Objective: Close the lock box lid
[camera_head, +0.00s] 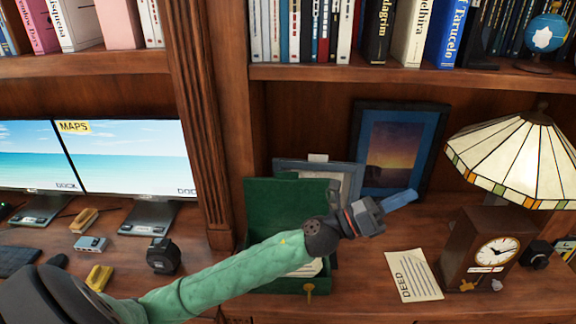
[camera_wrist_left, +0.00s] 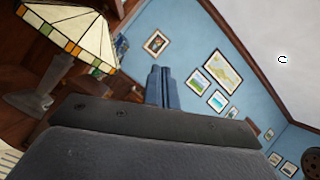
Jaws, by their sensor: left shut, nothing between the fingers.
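The green lock box (camera_head: 283,287) stands open on the right shelf in the head view. Its green lid (camera_head: 272,206) is raised upright at the back. A gold clasp or key (camera_head: 309,289) shows at its front, and pale papers seem to lie inside. My left arm crosses in front of the box and hides much of its inside. My left gripper (camera_head: 402,198) is shut and empty, to the right of the lid and above the shelf. Its blue fingers (camera_wrist_left: 162,87) are together in the left wrist view. My right gripper is not in view.
A deed paper (camera_head: 414,276), a wooden clock (camera_head: 486,246) and a stained-glass lamp (camera_head: 522,158) stand to the right. Framed pictures (camera_head: 398,150) lean behind the box. A wooden post (camera_head: 200,120) divides it from the monitors (camera_head: 137,157) at left.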

